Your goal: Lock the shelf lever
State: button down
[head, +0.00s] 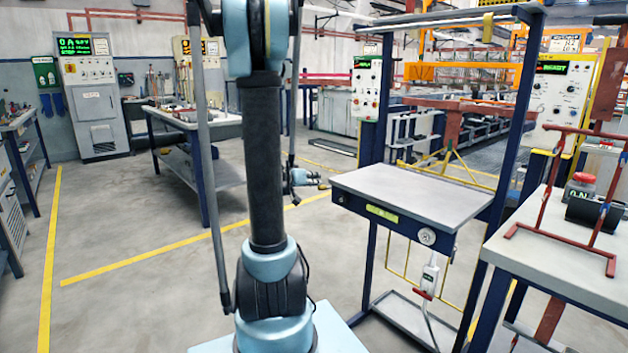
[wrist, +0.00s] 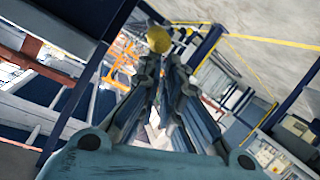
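The shelf (head: 412,190) has a grey top in a dark blue frame, right of centre in the head view. Its front edge bears a yellow-green label (head: 382,213), a small dark knob (head: 340,199) and a round pale dial (head: 427,237). I cannot single out the lever with certainty. My gripper (head: 322,179) is small in the head view, just left of the shelf's near left corner. In the wrist view its two ridged fingers (wrist: 161,62) have a narrow gap between them. A rounded yellow thing (wrist: 158,40) shows just beyond the fingertips; I cannot tell whether they touch it.
A grey controller with a red part (head: 427,280) hangs below the shelf. Another table (head: 190,122) stands behind left. Floor at left is clear.

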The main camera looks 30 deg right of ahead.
jog(key=shift+s+a+f, duration=0.1)
jog(key=shift+s+f, duration=0.25)
jog(key=shift+s, duration=0.1)
notch_tip(320, 180, up, 4)
jog(key=w, duration=0.3)
jog(key=s+a+f, duration=0.1)
jog(key=s+a, duration=0.2)
jog(key=a, duration=0.6)
jog(key=shift+s, duration=0.35)
jog(key=shift+d, duration=0.1)
jog(key=s+a+f+n+g+y, duration=0.1)
jog(key=s+a+f+n+y, duration=0.3)
jog(key=s+a, duration=0.7)
jog(key=s+a+f+n+g+y, duration=0.2)
jog(key=s+a+f+n+y, duration=0.3)
jog(key=s+a+f+y, duration=0.3)
jog(key=s+a+y, duration=0.1)
jog(key=s+a, duration=0.2)
jog(key=a, duration=0.1)
jog(key=shift+y, duration=0.3)
